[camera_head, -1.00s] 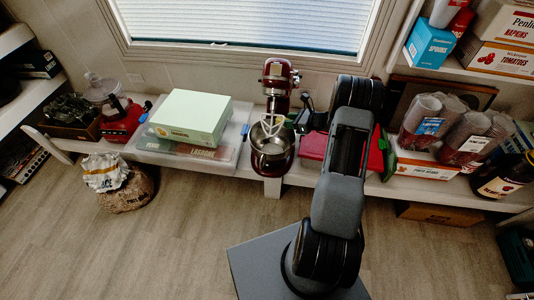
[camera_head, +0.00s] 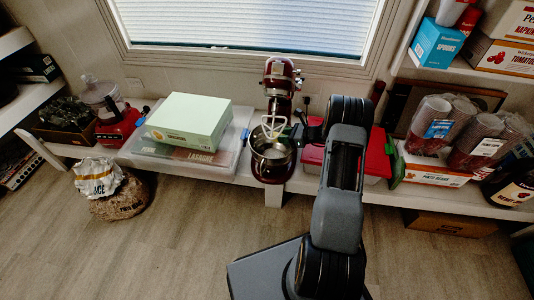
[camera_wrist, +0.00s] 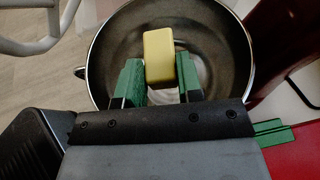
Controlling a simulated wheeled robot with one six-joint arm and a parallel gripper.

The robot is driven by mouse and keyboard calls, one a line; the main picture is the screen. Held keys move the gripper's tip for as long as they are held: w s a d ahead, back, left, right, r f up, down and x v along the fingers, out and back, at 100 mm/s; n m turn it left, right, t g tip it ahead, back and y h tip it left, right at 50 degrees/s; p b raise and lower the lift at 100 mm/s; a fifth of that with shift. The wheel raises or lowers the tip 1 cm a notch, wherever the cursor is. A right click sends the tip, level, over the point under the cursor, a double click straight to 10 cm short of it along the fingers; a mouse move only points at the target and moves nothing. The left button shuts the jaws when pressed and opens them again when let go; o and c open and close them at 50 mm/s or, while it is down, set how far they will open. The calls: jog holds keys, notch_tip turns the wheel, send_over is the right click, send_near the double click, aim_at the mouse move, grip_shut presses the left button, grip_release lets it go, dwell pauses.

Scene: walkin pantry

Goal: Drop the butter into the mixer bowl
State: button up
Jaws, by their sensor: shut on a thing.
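The butter (camera_wrist: 159,57) is a yellow block held between the green fingers of my gripper (camera_wrist: 160,80) in the wrist view. In that view it lies over the dark inside of the metal mixer bowl (camera_wrist: 228,50), apart from the rim. The bowl (camera_head: 285,158) also shows in the head view, on the dark red stand mixer (camera_head: 280,82) on the low shelf. The pale beater (camera_head: 272,122) hangs from the raised mixer head above the bowl. In the head view my arm reaches to the bowl's right side, and the butter cannot be made out there.
A red box (camera_head: 376,158) stands right of the mixer. A pale green box (camera_head: 190,122) on a clear bin is at its left. The beater (camera_wrist: 42,45) is close by at upper left in the wrist view. Cup packs (camera_head: 430,128) stand farther right.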

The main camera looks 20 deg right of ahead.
jog(key=shift+f, duration=0.2)
jog(key=o, duration=1)
jog(key=p+v, duration=0.4)
jog(key=v, duration=0.9)
jog(key=shift+s+d+r, duration=0.25)
